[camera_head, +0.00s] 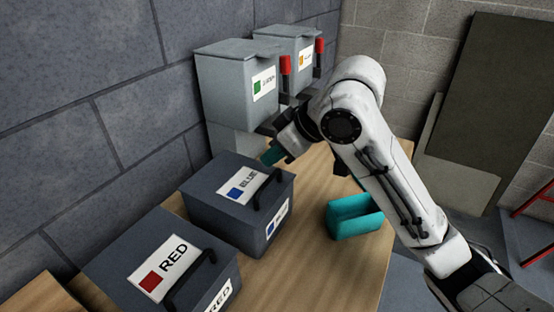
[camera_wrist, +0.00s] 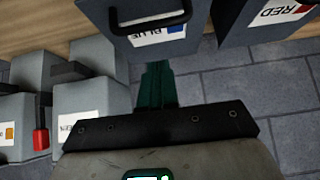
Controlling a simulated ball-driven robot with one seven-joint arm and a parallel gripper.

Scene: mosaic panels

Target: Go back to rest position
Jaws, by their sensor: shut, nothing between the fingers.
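My gripper (camera_head: 271,156) is at the end of my raised white arm, above the back part of the wooden table, beside the box marked BLUE. Its teal fingers are together with nothing between them. They also show in the wrist view (camera_wrist: 155,84), pointing towards the gap by the BLUE box. The palm and part of the fingers are hidden by my wrist in the head view.
The BLUE box (camera_head: 213,207) and RED box (camera_head: 135,296) stand along the left of the table (camera_head: 312,262). Grey boxes with red handles, one green-labelled (camera_head: 222,90) and one orange-labelled (camera_head: 288,42), stand behind. A teal open container (camera_head: 356,226) sits right. A block wall (camera_head: 75,100) borders the left.

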